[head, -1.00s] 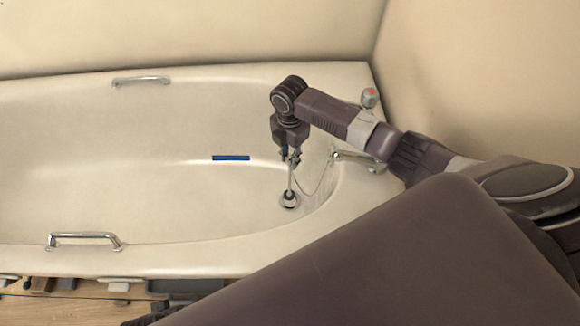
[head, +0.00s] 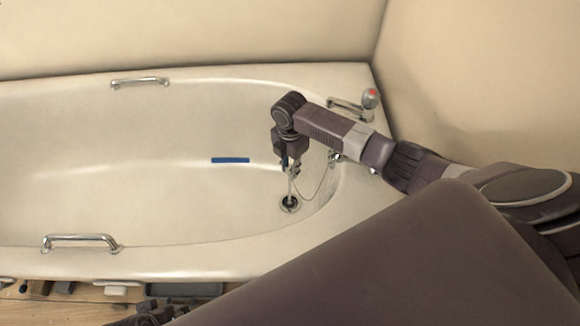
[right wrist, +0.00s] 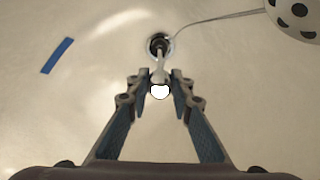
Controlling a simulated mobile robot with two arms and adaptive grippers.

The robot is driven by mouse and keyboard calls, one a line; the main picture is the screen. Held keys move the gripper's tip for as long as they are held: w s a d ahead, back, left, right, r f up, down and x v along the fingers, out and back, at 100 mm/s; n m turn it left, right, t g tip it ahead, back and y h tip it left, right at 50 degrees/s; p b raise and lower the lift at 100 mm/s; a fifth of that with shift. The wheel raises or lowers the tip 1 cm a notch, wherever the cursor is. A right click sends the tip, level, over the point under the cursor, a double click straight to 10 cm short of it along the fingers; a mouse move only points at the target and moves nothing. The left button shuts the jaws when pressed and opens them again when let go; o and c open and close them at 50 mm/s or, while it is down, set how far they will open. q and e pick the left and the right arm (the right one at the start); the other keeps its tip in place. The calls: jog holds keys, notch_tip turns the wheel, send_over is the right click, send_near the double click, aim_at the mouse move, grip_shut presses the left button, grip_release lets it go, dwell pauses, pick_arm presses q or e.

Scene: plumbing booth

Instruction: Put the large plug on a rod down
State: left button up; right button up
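The large plug on a rod (head: 290,190) stands upright at the drain (head: 289,205), its lower end down in the dark drain opening. The rod's bright knob (right wrist: 159,91) lies between my right fingers in the right wrist view. My right gripper (head: 291,170) points down over the drain. In the right wrist view its blue-padded fingers (right wrist: 160,75) stand on both sides of the rod, with a narrow gap visible on each side. The plug's lower part is hidden in the drain (right wrist: 160,44).
A thin chain (head: 325,182) runs from the plug toward the bath's right end. Chrome handles (head: 80,242) line both sides. A blue strip (head: 230,160) lies on the otherwise clear bath floor.

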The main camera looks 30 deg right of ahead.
jog(key=o, duration=0.4)
jog(key=shift+o, duration=0.2)
jog(key=shift+r, duration=0.5)
pick_arm(q)
jog(key=s+f+p, duration=0.3)
jog(key=f, duration=0.8)
jog(key=shift+a+f+g, duration=0.15)
jog(key=shift+g, duration=0.25)
pick_arm(e)
notch_tip(320, 180, up, 12)
jog(key=shift+f, duration=0.15)
jog(key=shift+a, duration=0.1)
